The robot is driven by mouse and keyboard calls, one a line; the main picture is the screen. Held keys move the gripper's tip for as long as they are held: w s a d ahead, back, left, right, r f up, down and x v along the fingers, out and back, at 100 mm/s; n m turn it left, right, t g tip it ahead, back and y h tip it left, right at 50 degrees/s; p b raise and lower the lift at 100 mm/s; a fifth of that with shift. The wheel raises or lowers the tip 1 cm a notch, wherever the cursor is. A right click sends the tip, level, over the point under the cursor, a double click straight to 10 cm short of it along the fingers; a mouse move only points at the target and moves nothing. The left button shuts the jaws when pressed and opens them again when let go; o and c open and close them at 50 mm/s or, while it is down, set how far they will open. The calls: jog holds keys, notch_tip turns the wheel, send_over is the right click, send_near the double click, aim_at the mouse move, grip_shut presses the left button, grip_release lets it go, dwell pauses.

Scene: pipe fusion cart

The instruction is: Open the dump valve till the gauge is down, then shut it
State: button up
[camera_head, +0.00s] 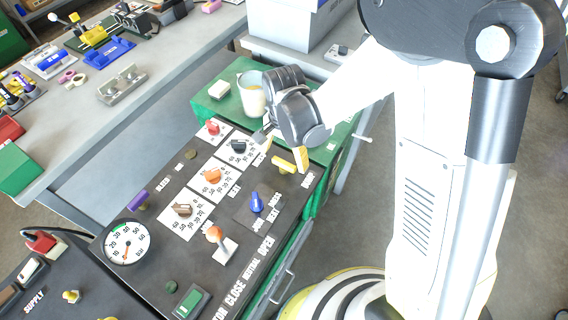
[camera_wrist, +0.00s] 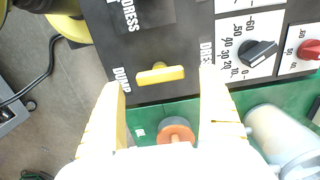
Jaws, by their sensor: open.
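The dump valve's yellow handle (camera_wrist: 160,74) lies crosswise on the dark panel in the wrist view, beside the DUMP label. In the head view the yellow handle (camera_head: 283,166) is near the panel's right edge, under my gripper (camera_head: 282,148). In the wrist view my gripper (camera_wrist: 161,82) is open, with one pale yellow finger to each side of the handle. The round white gauge (camera_head: 127,242) is at the panel's left in the head view. Its needle is too small to read surely.
Dials with black (camera_head: 239,146), orange (camera_head: 212,175) and brown (camera_head: 182,209) knobs stand left of the handle. A blue lever (camera_head: 257,202) and an orange-topped lever (camera_head: 215,234) are nearer. A white cup (camera_head: 251,98) stands on the green surface behind.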

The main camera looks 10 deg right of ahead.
aim_at(284, 162)
jog(key=shift+f+b, duration=0.35)
jog(key=shift+f, duration=1.15)
jog(key=c, duration=1.2)
